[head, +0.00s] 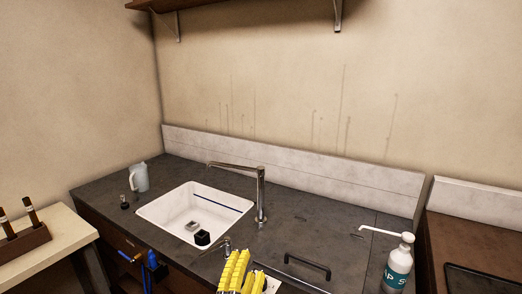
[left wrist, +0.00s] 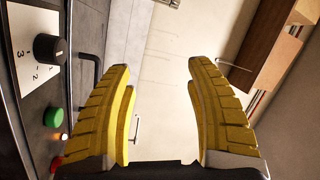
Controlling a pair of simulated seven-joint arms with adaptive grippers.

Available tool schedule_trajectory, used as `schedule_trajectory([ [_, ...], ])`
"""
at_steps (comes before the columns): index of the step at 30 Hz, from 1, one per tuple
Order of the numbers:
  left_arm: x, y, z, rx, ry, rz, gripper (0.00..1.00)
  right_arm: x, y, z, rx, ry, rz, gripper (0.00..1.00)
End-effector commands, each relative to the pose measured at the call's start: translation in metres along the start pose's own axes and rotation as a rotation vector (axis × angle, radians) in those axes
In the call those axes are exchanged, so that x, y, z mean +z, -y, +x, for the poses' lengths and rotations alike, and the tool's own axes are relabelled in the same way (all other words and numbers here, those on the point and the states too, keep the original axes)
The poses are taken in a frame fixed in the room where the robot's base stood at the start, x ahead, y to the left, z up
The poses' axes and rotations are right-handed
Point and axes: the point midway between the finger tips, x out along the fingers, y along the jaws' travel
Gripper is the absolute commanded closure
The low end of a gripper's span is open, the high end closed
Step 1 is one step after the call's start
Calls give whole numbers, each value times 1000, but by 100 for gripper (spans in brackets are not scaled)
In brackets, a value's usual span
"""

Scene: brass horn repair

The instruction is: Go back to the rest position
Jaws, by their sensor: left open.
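My left gripper (head: 246,268) shows at the bottom edge of the head view, its yellow ribbed fingers in front of the counter's near edge. In the left wrist view, the left gripper (left wrist: 160,68) has its two yellow fingers spread wide apart. Nothing is between them but the background wall. My right gripper is in neither view.
A dark counter (head: 330,232) holds a white sink (head: 165,212) with small objects inside, a tap (head: 261,195), a pale jug (head: 139,177) and a soap bottle (head: 398,265). A black handle (head: 307,266) stands near the gripper. A control panel (left wrist: 20,75) has a black knob (left wrist: 52,50) and green button (left wrist: 53,117).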

Motion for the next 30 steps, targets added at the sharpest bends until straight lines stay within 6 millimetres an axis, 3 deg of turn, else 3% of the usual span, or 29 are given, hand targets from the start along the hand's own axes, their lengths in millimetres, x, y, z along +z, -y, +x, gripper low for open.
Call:
schedule_trajectory([
  [1,28,-12,-16,43,84,-34,44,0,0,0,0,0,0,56],
  [6,112,-47,-76,175,355,-127,44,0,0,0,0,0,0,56],
  [12,191,-79,-169,321,652,-199,44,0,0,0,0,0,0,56],
  [18,232,-93,-244,416,851,-229,44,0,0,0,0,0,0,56],
  [30,268,-98,-343,526,1084,-242,44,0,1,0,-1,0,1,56],
])
